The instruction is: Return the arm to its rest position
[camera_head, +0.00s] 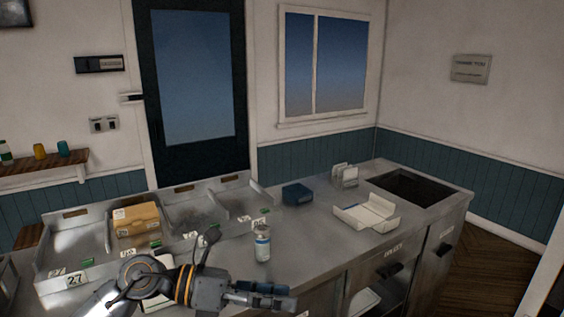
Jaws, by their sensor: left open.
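My left gripper (268,292) shows at the bottom centre, pointing right, low over the front part of the metal counter (312,232). It is open, and I see nothing between its fingers. A white bottle with a blue label (262,243) stands upright on the counter just behind the gripper, apart from it as far as I can tell. My left arm covers part of a white item (155,297) at the lower left. My right gripper is not in view.
A compartment rack (75,250) holding a cardboard box (136,220) stands at the left. A blue box (297,194), an open white tray (367,212), a white rack (345,175) and a sunken basin (410,187) lie toward the right. Counter between bottle and tray is clear.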

